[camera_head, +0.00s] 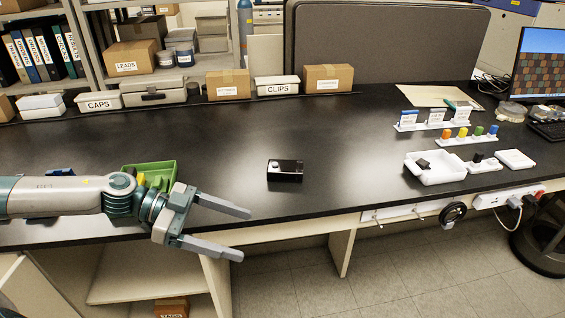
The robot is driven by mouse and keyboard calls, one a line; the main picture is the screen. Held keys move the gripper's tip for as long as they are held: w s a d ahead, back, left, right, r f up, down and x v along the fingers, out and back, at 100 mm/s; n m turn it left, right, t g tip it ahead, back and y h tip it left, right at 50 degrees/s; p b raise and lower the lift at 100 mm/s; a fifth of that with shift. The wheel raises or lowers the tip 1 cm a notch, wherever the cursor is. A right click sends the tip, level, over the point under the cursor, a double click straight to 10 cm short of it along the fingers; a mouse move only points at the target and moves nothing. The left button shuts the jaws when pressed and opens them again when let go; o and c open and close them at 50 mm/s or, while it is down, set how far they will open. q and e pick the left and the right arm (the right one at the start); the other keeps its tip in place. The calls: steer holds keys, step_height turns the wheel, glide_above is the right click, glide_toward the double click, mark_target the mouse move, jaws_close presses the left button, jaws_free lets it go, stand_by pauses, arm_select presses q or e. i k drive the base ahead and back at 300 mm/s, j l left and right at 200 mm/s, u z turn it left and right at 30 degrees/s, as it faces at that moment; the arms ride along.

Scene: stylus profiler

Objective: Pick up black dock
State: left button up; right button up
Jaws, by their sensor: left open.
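A small black box-shaped dock (285,171) with a pale round spot on its top left sits alone on the black bench top, near the middle of the view. My left gripper (247,234) comes in from the left. Its two grey fingers are spread apart with nothing between them, pointing right, at the bench's front edge. It is to the lower left of the dock and apart from it. My right gripper does not show.
A green bin (151,168) is partly hidden behind my left arm. A white tray (440,176) and small white holders (470,138) stand at the right. Cartons and labelled boxes (277,86) line the back. The bench around the dock is clear.

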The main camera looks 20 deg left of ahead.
mark_target(288, 171)
steer(key=i+j, duration=0.85)
